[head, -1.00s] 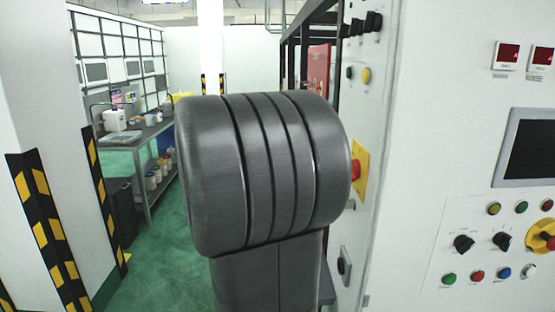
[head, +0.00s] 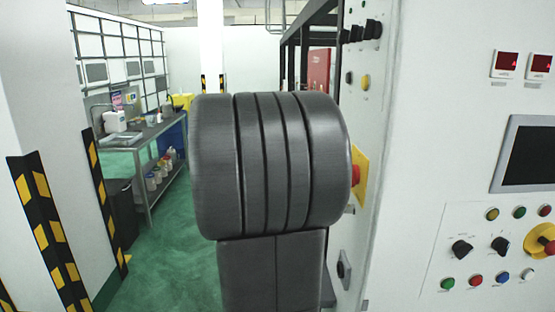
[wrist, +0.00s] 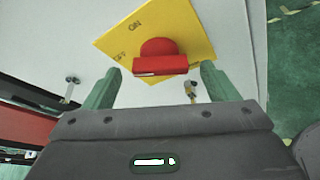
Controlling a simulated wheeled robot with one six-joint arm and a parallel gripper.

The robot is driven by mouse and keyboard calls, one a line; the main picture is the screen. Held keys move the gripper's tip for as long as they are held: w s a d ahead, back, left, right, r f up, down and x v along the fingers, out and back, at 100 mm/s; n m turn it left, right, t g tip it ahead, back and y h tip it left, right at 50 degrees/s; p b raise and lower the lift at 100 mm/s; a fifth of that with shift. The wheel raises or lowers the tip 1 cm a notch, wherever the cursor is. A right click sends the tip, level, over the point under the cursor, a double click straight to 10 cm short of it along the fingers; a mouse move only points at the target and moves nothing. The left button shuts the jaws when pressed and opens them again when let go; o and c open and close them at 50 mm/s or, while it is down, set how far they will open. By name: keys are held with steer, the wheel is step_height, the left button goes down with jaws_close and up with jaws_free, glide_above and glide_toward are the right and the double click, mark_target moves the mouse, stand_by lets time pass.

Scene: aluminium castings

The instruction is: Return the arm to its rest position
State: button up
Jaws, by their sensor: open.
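My gripper (wrist: 160,88) shows in the wrist view with its two green fingers apart and nothing between them. Beyond the fingers is a red switch knob (wrist: 158,52) on a yellow plate (wrist: 185,28) fixed to a pale cabinet panel. The knob appears between the fingertips in the picture, with no visible contact. In the head view my arm's large grey joint fills the middle and hides the gripper. The red knob (head: 356,175) and yellow plate (head: 362,165) show just right of that joint.
A white control cabinet (head: 430,160) with buttons and a screen (head: 527,153) stands close on the right. A bench (head: 150,135) with containers is at the left back. A pillar with striped guards (head: 47,230) is at left. Green floor (head: 175,260) is open between.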

steer(key=shift+w+d+f+b, duration=0.2)
steer(key=shift+d+f+b, duration=0.35)
steer(key=shift+d, duration=0.4)
steer(key=m+t+b, duration=0.1)
steer(key=m+b, duration=0.2)
steer(key=b, duration=0.3)
steer(key=m+t+h+b, duration=0.1)
steer(key=m+b, duration=0.2)
steer(key=b, duration=0.4)
steer(key=m+t+h+b, duration=0.1)
steer(key=m+t+b, duration=0.1)
steer(key=b, duration=0.4)
steer(key=shift+s+f+m+b, duration=0.2)
steer(key=shift+m+b, duration=0.1)
steer(key=shift+m, duration=0.3)
steer(key=shift+r+h, duration=0.1)
steer(key=shift+h, duration=0.2)
